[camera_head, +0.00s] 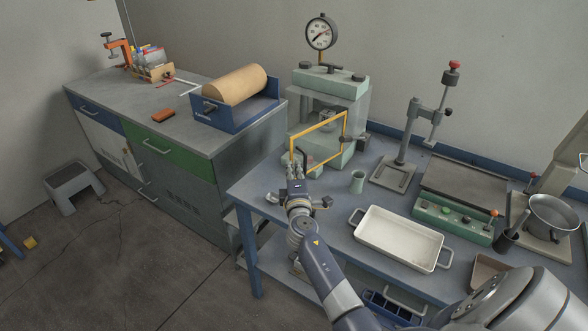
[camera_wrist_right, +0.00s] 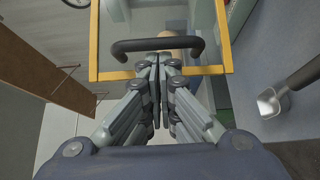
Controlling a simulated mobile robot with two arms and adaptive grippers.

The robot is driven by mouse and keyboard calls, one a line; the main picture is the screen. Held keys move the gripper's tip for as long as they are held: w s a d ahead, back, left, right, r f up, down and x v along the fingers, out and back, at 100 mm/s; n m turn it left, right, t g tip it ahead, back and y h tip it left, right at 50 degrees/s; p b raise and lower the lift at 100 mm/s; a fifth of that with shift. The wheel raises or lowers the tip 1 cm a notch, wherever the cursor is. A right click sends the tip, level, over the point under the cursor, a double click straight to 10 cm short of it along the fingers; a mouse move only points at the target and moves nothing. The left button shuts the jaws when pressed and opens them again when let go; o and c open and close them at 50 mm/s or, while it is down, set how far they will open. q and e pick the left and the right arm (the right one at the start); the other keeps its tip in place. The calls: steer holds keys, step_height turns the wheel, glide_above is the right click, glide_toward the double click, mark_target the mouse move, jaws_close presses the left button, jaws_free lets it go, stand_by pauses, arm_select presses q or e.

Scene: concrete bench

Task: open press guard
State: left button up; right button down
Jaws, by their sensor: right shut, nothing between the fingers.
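The press (camera_head: 330,90) is pale green and stands at the back of the blue bench. Its guard (camera_head: 319,131) is a clear panel in a yellow frame at the press's front. The frame also shows in the right wrist view (camera_wrist_right: 112,75), with a black bar handle (camera_wrist_right: 158,44) near its lower edge. My right gripper (camera_head: 294,174) is at the guard's lower left corner. In the right wrist view its fingers (camera_wrist_right: 160,62) are shut together, empty, with tips close to the handle. I cannot tell whether they touch it. My left gripper is out of view.
A cabinet with a blue cradle (camera_head: 235,122) is at left, with a floor gap before the bench.

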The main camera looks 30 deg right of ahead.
steer(key=shift+n+t+y, duration=0.4)
steer(key=shift+n+y, duration=0.1)
steer(key=shift+y, duration=0.2)
steer(key=s, duration=0.1)
steer(key=s+d, duration=0.1)
steer(key=s, duration=0.1)
steer(key=s+p, duration=0.1)
steer(key=shift+s+d, duration=0.35)
steer(key=shift+s, duration=0.05)
steer(key=shift+w, duration=0.15)
steer(key=shift+f, duration=0.1)
